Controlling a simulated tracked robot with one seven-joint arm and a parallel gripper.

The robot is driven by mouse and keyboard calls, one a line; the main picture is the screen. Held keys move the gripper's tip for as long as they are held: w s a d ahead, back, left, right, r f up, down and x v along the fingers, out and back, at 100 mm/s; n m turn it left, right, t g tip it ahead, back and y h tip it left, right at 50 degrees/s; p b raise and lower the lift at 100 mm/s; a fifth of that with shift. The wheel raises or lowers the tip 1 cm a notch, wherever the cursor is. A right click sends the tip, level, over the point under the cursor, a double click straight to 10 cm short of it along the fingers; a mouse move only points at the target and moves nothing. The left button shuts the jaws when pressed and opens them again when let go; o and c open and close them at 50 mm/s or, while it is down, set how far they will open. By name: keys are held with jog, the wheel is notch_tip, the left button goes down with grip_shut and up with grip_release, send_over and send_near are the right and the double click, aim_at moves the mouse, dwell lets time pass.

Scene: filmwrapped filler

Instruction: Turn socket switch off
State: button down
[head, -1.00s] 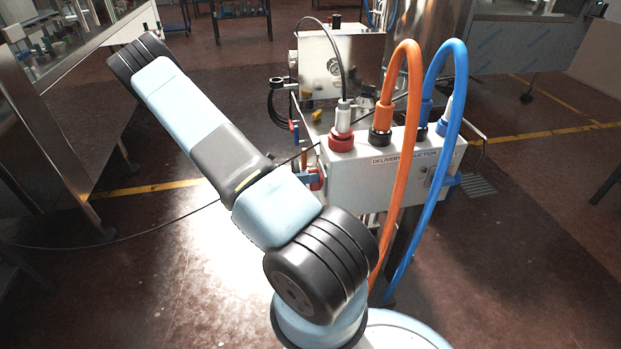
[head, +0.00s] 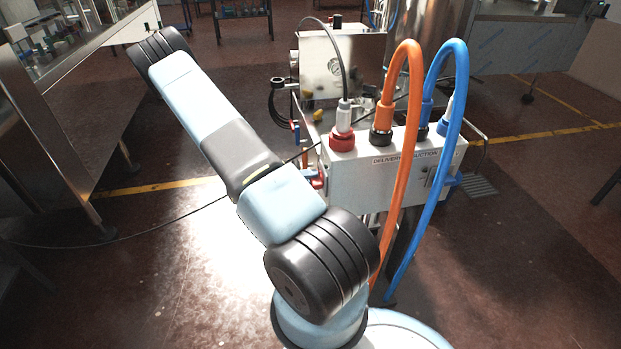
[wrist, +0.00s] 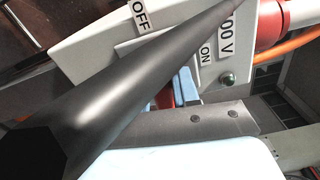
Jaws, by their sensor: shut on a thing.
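The white socket box (head: 375,190) stands right of my arm in the head view. Its red socket switch (head: 318,180) sticks out of the left side, beside the end of my arm. In the wrist view the red switch (wrist: 167,97) shows only in part, below the "OFF" (wrist: 140,14) and "ON" (wrist: 207,57) labels. My gripper (wrist: 180,93), with blue fingertips, is shut on the switch. A dark tapering shaft in front hides much of the switch, so its exact angle cannot be read. In the head view my arm mostly hides the gripper.
A red plug (head: 342,138) with a black cable stands on the box. An orange hose (head: 401,150) and a blue hose (head: 447,130) loop down in front of it. A metal cabinet (head: 75,120) stands at left. A steel machine (head: 340,65) stands behind. Floor between them is open.

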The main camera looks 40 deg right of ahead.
jog(key=shift+a+f+n, duration=0.1)
jog(key=shift+f+n, duration=0.1)
jog(key=shift+n, duration=0.5)
jog(key=c, duration=1.2)
grip_release()
jog(key=shift+f, duration=0.1)
jog(key=shift+o, duration=1.4)
jog(key=v, duration=1.3)
jog(key=shift+w+a, duration=0.2)
jog(key=shift+w, duration=0.1)
